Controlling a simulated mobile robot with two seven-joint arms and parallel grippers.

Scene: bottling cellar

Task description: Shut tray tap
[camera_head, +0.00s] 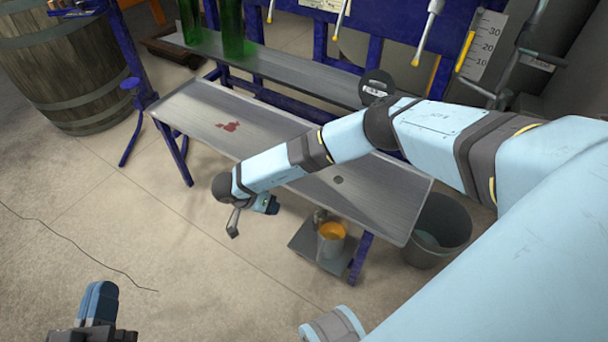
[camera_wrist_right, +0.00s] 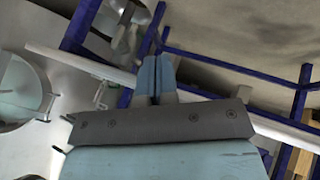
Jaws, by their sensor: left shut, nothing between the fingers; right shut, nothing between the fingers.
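The tray (camera_head: 270,145) is a long grey metal sheet on blue legs, with a red stain and a dark round drain hole near its right end. A small metal fitting (camera_head: 319,215), seemingly the tap, shows below the tray's front edge, above a jug (camera_head: 331,240) with orange contents. Its handle position is too small to tell. My right gripper (camera_head: 272,206) is shut and empty, left of the fitting and apart from it, near the tray's front edge. Its closed blue fingers show in the right wrist view (camera_wrist_right: 155,75). My left gripper (camera_head: 98,296) is shut and empty at the lower left.
The jug stands on a low grey platform (camera_head: 305,243). A grey bucket (camera_head: 440,230) stands by the tray's right end. Green bottles (camera_head: 230,30) stand on a shelf behind. A barrel (camera_head: 65,70) is at the back left. Floor in front is mostly clear, with a thin dark line.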

